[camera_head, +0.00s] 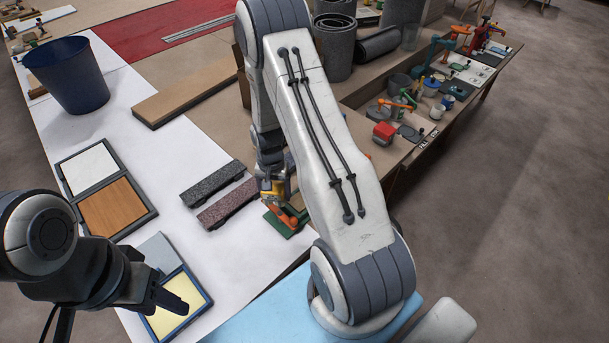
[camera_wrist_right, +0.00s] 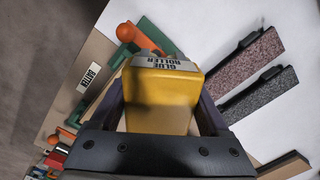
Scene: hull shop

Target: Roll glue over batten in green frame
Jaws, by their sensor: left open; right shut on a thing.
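My right gripper (camera_wrist_right: 160,100) is shut on the yellow glue roller (camera_wrist_right: 160,82), whose label faces the wrist camera. In the head view the roller (camera_head: 272,188) shows beside my right arm, at the green frame (camera_head: 280,226). The frame (camera_wrist_right: 147,27) also shows in the wrist view, partly behind the roller, with orange handles (camera_wrist_right: 141,38) beside it. A label that seems to read "BATTEN" (camera_wrist_right: 90,77) lies left of it. The batten is mostly hidden; I cannot tell whether the roller touches it. My left gripper (camera_head: 172,297) is open and empty above a pale yellow panel (camera_head: 174,318).
Two speckled strips, dark (camera_head: 212,181) and reddish (camera_head: 228,204), lie left of the frame. Framed panels (camera_head: 112,208) lie on the white sheet (camera_head: 170,170). A blue bin (camera_head: 68,80) and a long board (camera_head: 190,90) stand behind.

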